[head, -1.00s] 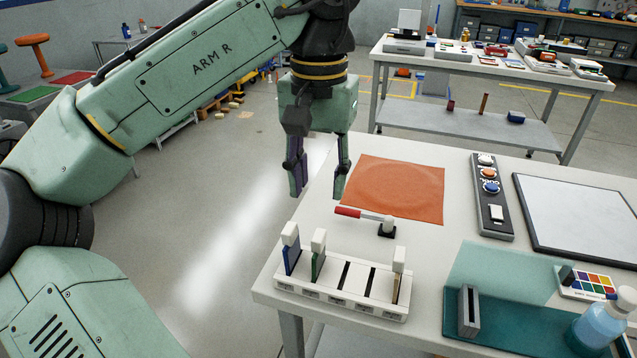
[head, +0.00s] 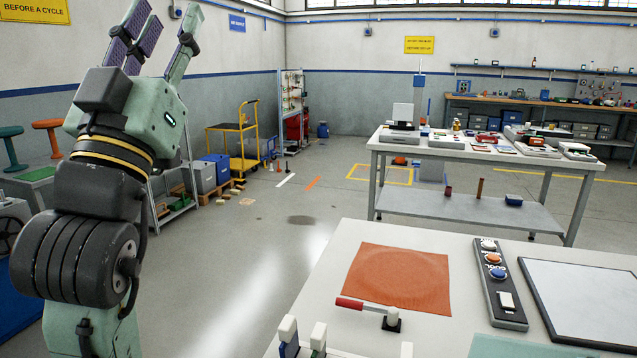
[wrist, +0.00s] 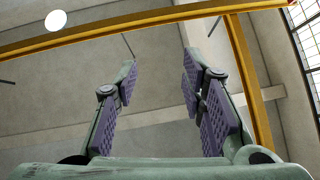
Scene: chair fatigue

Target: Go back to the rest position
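My gripper (head: 156,38) is raised at the upper left of the head view, its fingers pointing up, well away from the table. My arm is folded upright at the left side of the head view.
The near table (head: 330,290) holds an orange cloth (head: 400,277), a red-handled lever (head: 362,306), a button panel (head: 499,283) and a framed white board (head: 590,300). A second table (head: 500,148) stands behind. A yellow cart (head: 236,140) is farther back left.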

